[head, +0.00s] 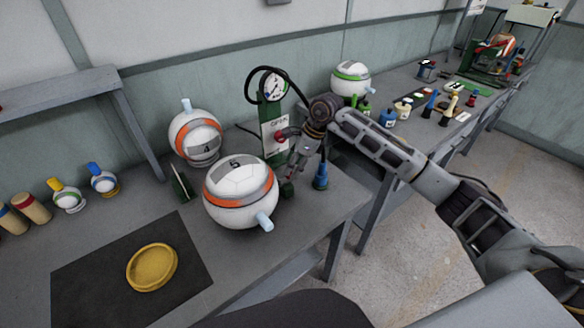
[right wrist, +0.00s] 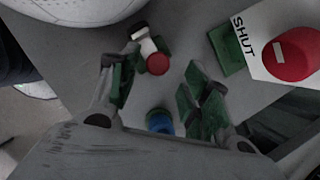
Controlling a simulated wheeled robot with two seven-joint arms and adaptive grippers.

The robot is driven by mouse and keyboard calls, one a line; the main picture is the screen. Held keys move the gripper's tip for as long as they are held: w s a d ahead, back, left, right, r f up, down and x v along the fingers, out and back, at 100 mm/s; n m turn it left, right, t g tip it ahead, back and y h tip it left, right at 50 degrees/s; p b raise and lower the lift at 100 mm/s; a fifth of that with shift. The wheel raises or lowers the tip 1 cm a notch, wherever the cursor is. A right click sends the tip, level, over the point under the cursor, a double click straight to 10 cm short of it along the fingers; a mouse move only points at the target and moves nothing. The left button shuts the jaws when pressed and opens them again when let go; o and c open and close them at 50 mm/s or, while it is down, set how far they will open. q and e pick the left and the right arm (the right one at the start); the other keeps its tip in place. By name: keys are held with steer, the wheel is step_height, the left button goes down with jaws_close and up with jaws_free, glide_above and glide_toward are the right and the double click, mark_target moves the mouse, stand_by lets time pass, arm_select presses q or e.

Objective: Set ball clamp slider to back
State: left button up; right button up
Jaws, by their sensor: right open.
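My right gripper (head: 299,163) hangs open and pointing down beside the press panel, just right of the front ball. In the right wrist view its two green-padded fingers (right wrist: 158,78) are spread. A small part with a red end, a white stem and green pieces (right wrist: 152,50) shows beyond and between the fingertips; it looks like the clamp slider, with no clear contact. In the head view the gripper largely hides this spot. A white ball with an orange band and a 5 (head: 240,190) sits directly left of the gripper. My left gripper is not in view.
The panel (head: 273,135) reads OPEN; its red knob and SHUT label (right wrist: 258,28) show close by in the wrist view. A blue-capped bottle (head: 321,176) stands right of the gripper. Another ball (head: 195,137) stands behind. A yellow disc (head: 152,267) lies on a dark mat (head: 90,290).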

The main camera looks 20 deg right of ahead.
steer(key=v, duration=1)
stand_by(0.5)
